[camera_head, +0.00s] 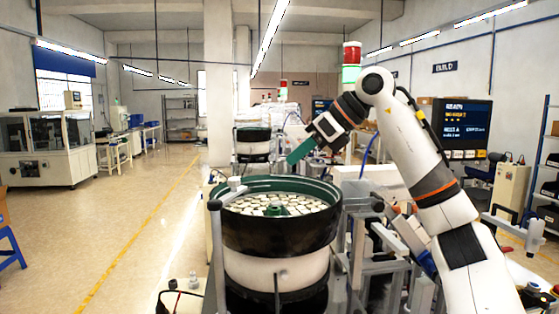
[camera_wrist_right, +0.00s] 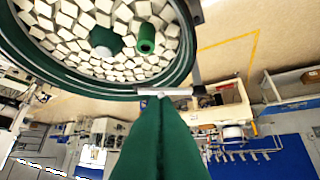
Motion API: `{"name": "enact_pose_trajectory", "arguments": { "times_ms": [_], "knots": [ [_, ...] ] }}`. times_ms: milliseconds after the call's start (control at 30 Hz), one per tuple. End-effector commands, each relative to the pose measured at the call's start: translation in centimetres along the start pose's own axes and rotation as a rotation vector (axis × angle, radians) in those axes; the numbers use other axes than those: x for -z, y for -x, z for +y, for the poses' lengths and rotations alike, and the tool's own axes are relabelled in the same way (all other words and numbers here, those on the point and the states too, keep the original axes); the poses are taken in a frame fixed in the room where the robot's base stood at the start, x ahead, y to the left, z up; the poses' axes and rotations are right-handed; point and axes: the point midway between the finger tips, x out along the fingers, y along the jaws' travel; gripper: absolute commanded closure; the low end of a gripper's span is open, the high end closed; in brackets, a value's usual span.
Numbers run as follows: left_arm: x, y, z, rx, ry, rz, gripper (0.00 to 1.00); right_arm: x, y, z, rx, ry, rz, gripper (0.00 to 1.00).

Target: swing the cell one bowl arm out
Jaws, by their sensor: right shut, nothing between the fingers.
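The nearest bowl feeder has a black bowl (camera_head: 280,236) with a green inner rim, filled with pale blocks. A grey post (camera_head: 216,240) stands at its left, with a short bar and pale knob (camera_head: 235,184) at the rim; I cannot tell for sure whether this is the bowl arm. My right gripper (camera_head: 291,160) has green fingers, shut and empty, above the bowl's far right side. In the right wrist view the fingers (camera_wrist_right: 161,100) point toward the bowl rim (camera_wrist_right: 90,92), near a light grey bar (camera_wrist_right: 165,91); contact is unclear. My left gripper is out of view.
A second bowl feeder (camera_head: 253,137) stands behind. Grey metal framing (camera_head: 385,240) lies right of the near bowl. A signal tower (camera_head: 351,65) and a monitor (camera_head: 464,125) are farther back. The floor (camera_head: 125,220) at left is open, with a yellow line.

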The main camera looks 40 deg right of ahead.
Motion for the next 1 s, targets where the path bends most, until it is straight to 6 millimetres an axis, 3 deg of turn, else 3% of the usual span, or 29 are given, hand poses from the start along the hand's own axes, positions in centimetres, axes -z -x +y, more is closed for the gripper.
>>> {"name": "enact_pose_trajectory", "arguments": {
  "times_ms": [433, 667, 1000],
  "knots": [
    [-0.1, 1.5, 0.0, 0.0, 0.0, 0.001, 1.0, 0.3, -9.1, -0.1, 0.006, 0.002, 0.0, 1.0],
    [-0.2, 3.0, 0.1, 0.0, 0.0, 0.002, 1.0, 2.5, -11.0, -0.1, 0.004, 0.002, 0.003, 1.0],
    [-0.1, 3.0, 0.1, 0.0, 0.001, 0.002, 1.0, 2.8, -11.6, -0.1, 0.003, 0.002, 0.003, 1.0]
  ]
}}
